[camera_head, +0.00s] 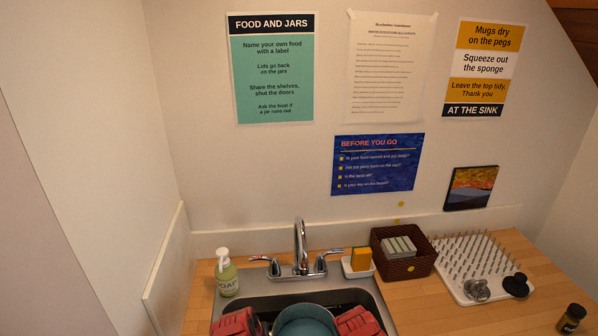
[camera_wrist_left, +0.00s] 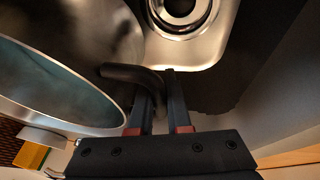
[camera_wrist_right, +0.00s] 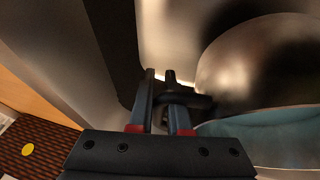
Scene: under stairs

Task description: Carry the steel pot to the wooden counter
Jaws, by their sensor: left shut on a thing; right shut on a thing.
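The steel pot (camera_head: 306,328) with a teal inside is at the bottom middle of the head view, at the sink, cut off by the lower edge. Its steel side also shows in the left wrist view (camera_wrist_left: 95,30) and in the right wrist view (camera_wrist_right: 260,65). My left gripper (camera_wrist_left: 158,75) is shut on one black handle of the pot. My right gripper (camera_wrist_right: 160,75) is shut on the opposite black handle. The height of the pot above the sink bottom is hard to tell. The wooden counter (camera_head: 440,312) surrounds the sink.
The steel sink (camera_head: 262,300) has a faucet (camera_head: 301,250) behind the pot. A soap bottle (camera_head: 226,275) stands left. A sponge dish (camera_head: 357,268), brown basket (camera_head: 404,265), white peg rack (camera_head: 470,255) and dark jar (camera_head: 571,318) stand right. Counter right of the sink is clear in front.

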